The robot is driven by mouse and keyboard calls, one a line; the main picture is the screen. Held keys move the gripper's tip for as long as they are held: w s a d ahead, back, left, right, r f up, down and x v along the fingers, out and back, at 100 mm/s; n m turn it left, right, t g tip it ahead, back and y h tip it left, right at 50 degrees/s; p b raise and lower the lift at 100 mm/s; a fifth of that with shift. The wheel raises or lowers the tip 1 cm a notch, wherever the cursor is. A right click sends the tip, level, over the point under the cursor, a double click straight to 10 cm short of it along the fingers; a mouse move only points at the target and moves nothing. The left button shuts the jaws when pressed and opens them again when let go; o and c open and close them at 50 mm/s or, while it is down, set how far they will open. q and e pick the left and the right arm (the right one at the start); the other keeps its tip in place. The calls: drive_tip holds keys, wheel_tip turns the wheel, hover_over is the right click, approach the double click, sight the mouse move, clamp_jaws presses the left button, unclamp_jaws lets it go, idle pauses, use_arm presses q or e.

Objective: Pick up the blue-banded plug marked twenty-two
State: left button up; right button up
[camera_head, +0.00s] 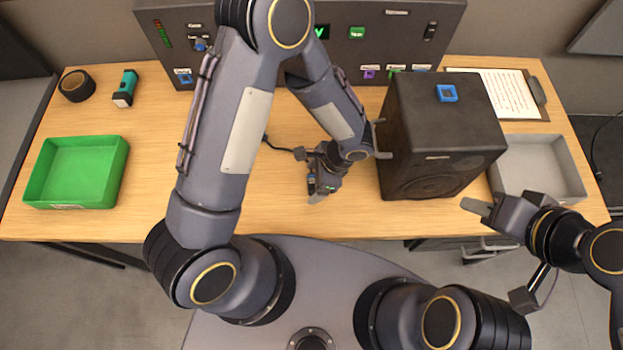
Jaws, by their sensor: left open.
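My left gripper (318,188) is open, low over the middle of the table and pointing down. A dark cable (276,146) runs from under my left arm toward the gripper.
A black speaker (440,130) with a blue square piece (447,93) on top stands just right of my left gripper. A console (170,20) spans the back. A green tray (118,165), a teal torch-like object (125,88) and a grey tray (540,165) sit at the sides.

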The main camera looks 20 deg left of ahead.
use_arm(q)
drive_tip(key=c, duration=1.1)
drive_tip(key=shift+o, duration=0.2)
